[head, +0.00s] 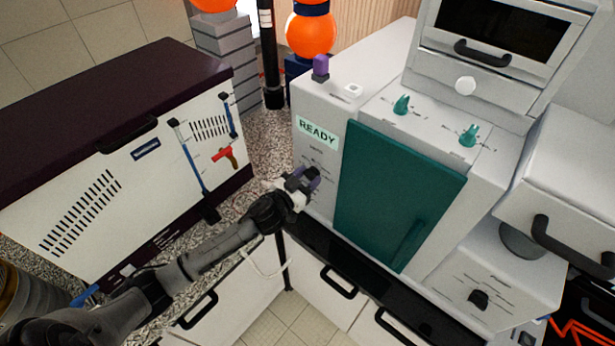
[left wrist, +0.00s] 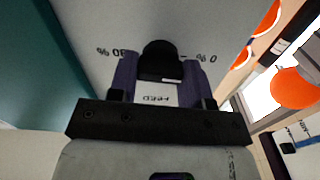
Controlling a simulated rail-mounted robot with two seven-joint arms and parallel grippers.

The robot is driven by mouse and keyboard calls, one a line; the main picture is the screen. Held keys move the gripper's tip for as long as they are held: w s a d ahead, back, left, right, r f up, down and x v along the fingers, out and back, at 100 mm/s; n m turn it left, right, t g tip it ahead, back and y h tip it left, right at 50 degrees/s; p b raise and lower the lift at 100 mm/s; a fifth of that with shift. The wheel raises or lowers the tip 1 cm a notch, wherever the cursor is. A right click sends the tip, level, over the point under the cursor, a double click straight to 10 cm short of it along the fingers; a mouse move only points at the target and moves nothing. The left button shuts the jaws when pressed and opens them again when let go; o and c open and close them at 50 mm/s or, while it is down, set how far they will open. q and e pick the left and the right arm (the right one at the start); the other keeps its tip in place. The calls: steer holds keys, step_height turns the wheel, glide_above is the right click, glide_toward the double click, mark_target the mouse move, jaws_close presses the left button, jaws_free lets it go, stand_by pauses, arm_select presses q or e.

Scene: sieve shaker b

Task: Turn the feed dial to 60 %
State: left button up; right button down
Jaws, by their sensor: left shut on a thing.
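The feed dial (left wrist: 160,62) is a black round knob on the pale front panel, seen upside down in the left wrist view. A FEED label shows below it, with percent marks to either side; one reads 0 %, the other looks like 80 %. The pointer and exact setting cannot be made out. My left gripper (left wrist: 158,82) has its two purple fingers on either side of the knob, shut on it. In the head view my left gripper (head: 305,180) is at the panel's left part, below the green READY display (head: 317,132), and hides the dial. My right gripper is not in view.
A teal door (head: 395,195) with a handle is right of my gripper. Teal knobs (head: 402,105) and a purple knob (head: 320,68) stand on top of the machine. A dark-topped white cabinet (head: 130,150) is at left. A black counter edge (head: 345,275) runs below.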

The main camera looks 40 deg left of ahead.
arm_select(q)
steer(key=m+p, duration=0.1)
steer(key=m, duration=0.5)
steer(key=shift+r, duration=0.1)
steer(key=m, duration=0.3)
steer(key=shift+d+p, duration=0.1)
steer(key=shift+p, duration=0.3)
steer(key=m, duration=0.3)
steer(key=shift+m, duration=0.3)
steer(key=m+p, duration=0.1)
steer(key=m, duration=1)
steer(key=shift+m+p, duration=0.3)
steer(key=shift+p, duration=0.05)
steer(key=shift+m, duration=0.6)
steer(key=shift+f, duration=0.2)
